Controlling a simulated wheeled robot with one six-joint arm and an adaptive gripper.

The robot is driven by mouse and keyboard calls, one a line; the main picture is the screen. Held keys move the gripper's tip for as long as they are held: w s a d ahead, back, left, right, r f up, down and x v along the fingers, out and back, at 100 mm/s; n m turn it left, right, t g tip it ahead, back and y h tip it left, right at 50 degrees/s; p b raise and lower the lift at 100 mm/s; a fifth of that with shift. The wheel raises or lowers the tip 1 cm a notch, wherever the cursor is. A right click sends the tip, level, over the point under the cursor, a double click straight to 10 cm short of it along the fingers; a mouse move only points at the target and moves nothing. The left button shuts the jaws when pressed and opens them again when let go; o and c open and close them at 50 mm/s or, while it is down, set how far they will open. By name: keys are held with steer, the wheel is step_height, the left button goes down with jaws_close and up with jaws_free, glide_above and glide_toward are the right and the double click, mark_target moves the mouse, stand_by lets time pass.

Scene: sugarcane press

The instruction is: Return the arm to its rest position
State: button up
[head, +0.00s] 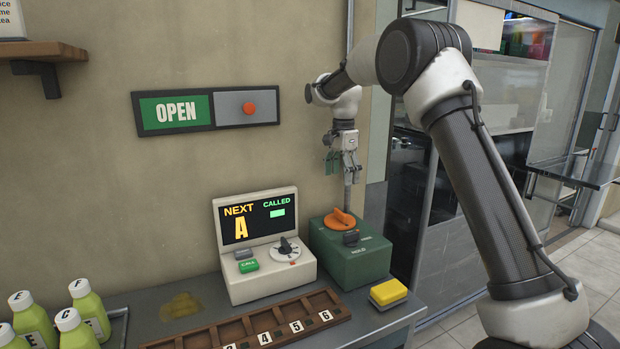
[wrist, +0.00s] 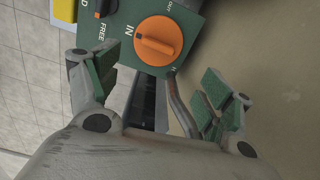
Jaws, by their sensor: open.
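My arm reaches from the right side of the head view over the counter. My gripper (head: 347,165) hangs pointing down above the green box (head: 349,256) with the orange knob (head: 340,219). In the wrist view, my gripper (wrist: 160,90) has its two green-padded fingers spread wide with nothing held between them. The orange knob (wrist: 158,41) and the green panel (wrist: 118,40), marked "IN", "OUT" and "FREE", lie beyond the fingertips.
A white display unit (head: 226,278) reading "NEXT A" and "CALLED" stands left of the box. A numbered wooden rack (head: 228,331), a yellow sponge (head: 388,291) and lettered bottles (head: 72,322) are on the counter. An OPEN sign (head: 175,114) is on the wall. Glass doors (head: 450,200) are at right.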

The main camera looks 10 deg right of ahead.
steer(key=s+f+n, duration=0.3)
steer(key=f+n, duration=0.1)
steer(key=n, duration=0.1)
steer(key=s+d+r+n+t, duration=0.1)
steer(key=s+d, duration=0.4)
steer(key=s, duration=0.8)
steer(key=s+d+r+n+t, duration=0.1)
steer(key=s+d+r+n, duration=0.3)
steer(key=s, duration=1)
steer(key=s+d+r+n+t, duration=0.2)
steer(key=s+d, duration=0.4)
steer(key=s, duration=0.8)
step_height(320, 180, up, 2)
steer(key=shift+s+r+n, duration=0.1)
steer(key=shift+s+n, duration=0.05)
steer(key=shift+n, duration=0.45)
